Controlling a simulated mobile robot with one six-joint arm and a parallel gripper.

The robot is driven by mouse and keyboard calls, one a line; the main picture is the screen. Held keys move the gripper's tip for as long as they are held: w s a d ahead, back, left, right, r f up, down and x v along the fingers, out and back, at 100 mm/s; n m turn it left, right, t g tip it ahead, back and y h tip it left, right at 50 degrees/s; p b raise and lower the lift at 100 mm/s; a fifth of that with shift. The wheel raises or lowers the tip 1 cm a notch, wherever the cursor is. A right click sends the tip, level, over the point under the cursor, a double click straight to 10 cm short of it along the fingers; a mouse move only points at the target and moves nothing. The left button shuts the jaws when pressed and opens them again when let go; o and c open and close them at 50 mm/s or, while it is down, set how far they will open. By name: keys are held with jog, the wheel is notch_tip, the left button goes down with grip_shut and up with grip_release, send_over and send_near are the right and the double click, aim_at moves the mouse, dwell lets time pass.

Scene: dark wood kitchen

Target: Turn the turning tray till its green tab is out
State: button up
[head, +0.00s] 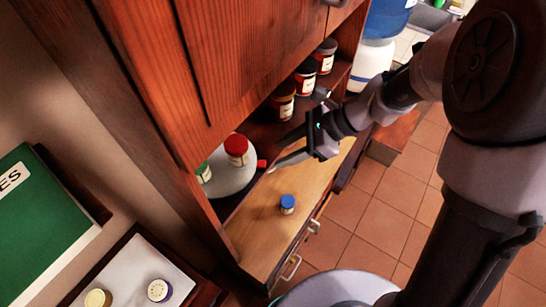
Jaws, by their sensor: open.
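The turning tray (232,182) is a pale round disc inside the dark wood cabinet, partly hidden by the cabinet's side. A red tab (262,164) shows at its right edge. I see no green tab. Whether a finger touches the tab or tray I cannot tell.
Several labelled jars (305,78) line the shelf behind my gripper. A cabinet door (240,60) is above. A white tray (125,270) with two jars lies at lower left, near a green sign (40,215).

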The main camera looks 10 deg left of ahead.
aim_at(262, 163)
jog(key=x, duration=0.4)
jog(key=shift+s+a+f, duration=0.15)
jog(key=shift+a+f, duration=0.05)
jog(key=shift+a, duration=0.1)
jog(key=shift+a+f, duration=0.1)
jog(key=shift+f, duration=0.1)
grip_shut()
dwell(0.9)
